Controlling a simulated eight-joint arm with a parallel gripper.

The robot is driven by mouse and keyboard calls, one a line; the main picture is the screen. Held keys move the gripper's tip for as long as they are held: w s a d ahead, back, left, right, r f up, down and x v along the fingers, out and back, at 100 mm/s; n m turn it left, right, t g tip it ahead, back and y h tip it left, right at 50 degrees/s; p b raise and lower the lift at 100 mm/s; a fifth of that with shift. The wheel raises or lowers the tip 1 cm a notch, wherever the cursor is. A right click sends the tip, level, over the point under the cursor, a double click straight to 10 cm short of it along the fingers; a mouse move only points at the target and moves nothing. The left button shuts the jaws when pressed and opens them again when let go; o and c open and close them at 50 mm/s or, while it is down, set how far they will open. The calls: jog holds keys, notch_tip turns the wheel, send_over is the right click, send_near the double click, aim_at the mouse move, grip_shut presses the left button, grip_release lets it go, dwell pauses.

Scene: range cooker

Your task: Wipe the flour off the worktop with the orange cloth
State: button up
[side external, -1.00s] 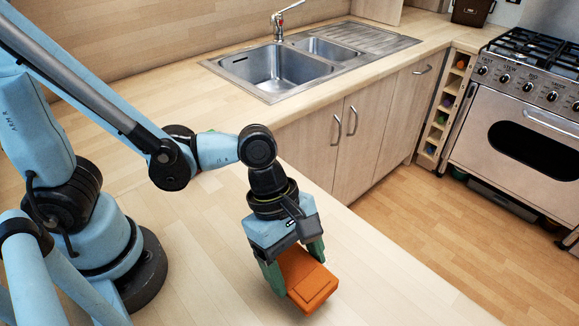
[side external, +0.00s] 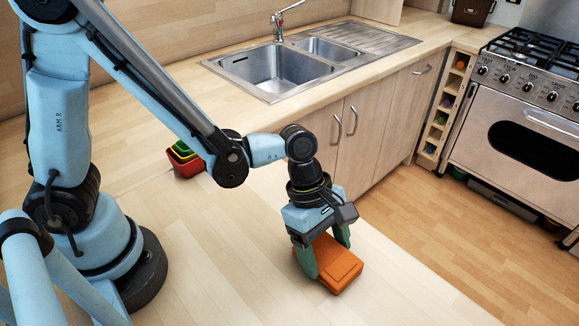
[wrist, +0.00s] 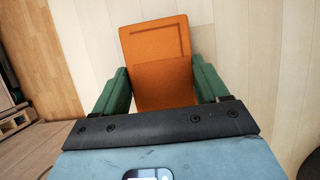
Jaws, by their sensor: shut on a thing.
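My gripper (side external: 325,262) has green fingers and is shut on the orange cloth (side external: 337,268), a folded block-like pad. The cloth is at or very close to the pale wooden worktop (side external: 215,270), near its edge by the floor; I cannot tell whether it touches. In the wrist view the cloth (wrist: 155,45) sits between the two fingers (wrist: 161,88) and reaches out beyond them. No flour can be made out on the pale wood in either view.
Nested coloured bowls (side external: 184,158) stand on the worktop behind my arm. A steel sink (side external: 275,70) is set in the back counter. A range cooker (side external: 525,125) stands at the right across the wooden floor (side external: 450,215). The worktop in front of the cloth looks clear.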

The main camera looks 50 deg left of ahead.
aim_at(339, 242)
jog(key=shift+w, duration=1.6)
jog(key=shift+s, duration=4.85)
jog(key=shift+s+a, duration=0.15)
jog(key=shift+a, duration=1.5)
jog(key=shift+w, duration=5.05)
jog(key=shift+s+d, duration=0.1)
jog(key=shift+s, duration=4.85)
jog(key=r, duration=0.3)
jog(key=shift+s, duration=0.2)
jog(key=shift+r, duration=2.6)
jog(key=shift+w, duration=0.1)
